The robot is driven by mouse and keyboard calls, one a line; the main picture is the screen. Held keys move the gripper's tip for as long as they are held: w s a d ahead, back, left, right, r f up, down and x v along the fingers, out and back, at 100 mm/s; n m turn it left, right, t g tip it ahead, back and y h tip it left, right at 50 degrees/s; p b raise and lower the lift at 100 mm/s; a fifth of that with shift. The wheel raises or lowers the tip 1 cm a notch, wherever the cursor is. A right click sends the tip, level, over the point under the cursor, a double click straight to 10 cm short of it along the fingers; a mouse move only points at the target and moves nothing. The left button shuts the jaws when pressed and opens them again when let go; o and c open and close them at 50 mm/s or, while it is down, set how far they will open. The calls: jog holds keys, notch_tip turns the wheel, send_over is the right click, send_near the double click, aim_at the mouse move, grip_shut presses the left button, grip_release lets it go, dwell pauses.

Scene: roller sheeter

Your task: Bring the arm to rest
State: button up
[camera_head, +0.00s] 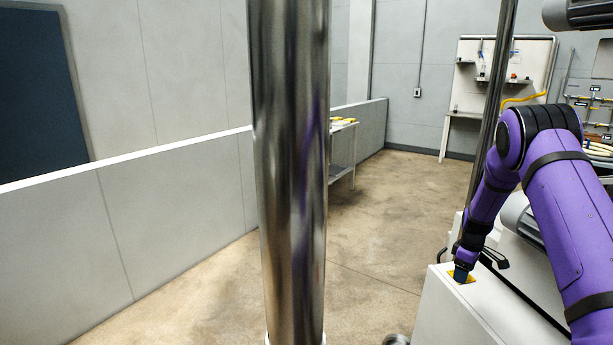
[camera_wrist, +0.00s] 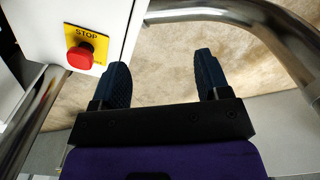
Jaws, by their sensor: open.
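My purple arm (camera_head: 565,205) reaches in from the right in the head view, bent at the elbow and pointing down. My gripper (camera_wrist: 163,85) is open in the wrist view, its two dark fingers apart with only the floor showing between them. A red stop button (camera_wrist: 79,57) on a yellow STOP plate (camera_wrist: 98,42) is just left of the left finger. In the head view the gripper end (camera_head: 460,274) covers much of the yellow plate (camera_head: 468,279). I cannot tell whether it touches the button.
The white machine housing (camera_head: 455,310) is below my gripper. A metal rail (camera_wrist: 245,14) curves past the fingers in the wrist view. A shiny pole (camera_head: 290,170) blocks the middle of the head view. A low wall (camera_head: 170,215) runs along the left. The concrete floor (camera_head: 385,215) is open.

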jog(key=s+a+r+m+t, duration=0.1)
jog(key=s+a+r, duration=0.35)
jog(key=r, duration=0.65)
jog(key=s+a+r+m+t, duration=0.1)
jog(key=s+a+r+m, duration=0.3)
jog(key=r, duration=0.6)
jog(key=s+a+r+n+t, duration=0.1)
jog(key=s+a+r, duration=0.2)
jog(key=s+r, duration=0.55)
jog(key=s+a+r+m, duration=0.2)
jog(key=s+a+r, duration=0.3)
jog(key=s+r, duration=0.65)
jog(key=s+a+f+m+t, duration=0.1)
jog(key=s+a+m+t, duration=0.1)
jog(key=s, duration=1.4)
jog(key=shift+s+a+m, duration=0.2)
jog(key=shift+a+m, duration=0.15)
jog(key=shift+m, duration=0.15)
